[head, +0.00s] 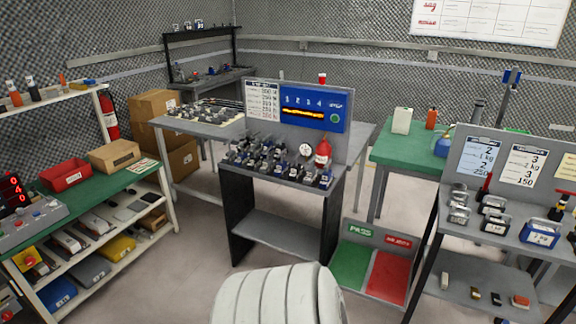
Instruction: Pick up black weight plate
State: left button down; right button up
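I cannot make out a black weight plate for certain in the head view. A workstation on the right (476,204) holds several small metal and dark pieces and a blue block (540,233), under cards that read "1 kg" and "3 150". These pieces are too small to tell apart clearly. The middle bench (335,190) carries crowded rows of small dark and silver parts, also too small to name. Neither of my grippers is in view.
A green-topped shelf unit (105,203) stands at the left, with a red bin (66,175). Cardboard boxes (155,105) are stacked behind it. Green and red floor panels (350,266) lie between the middle and right benches. Pale floor is clear at the left front (180,270).

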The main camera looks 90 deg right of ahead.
aim_at(492, 226)
jog(key=z, duration=4)
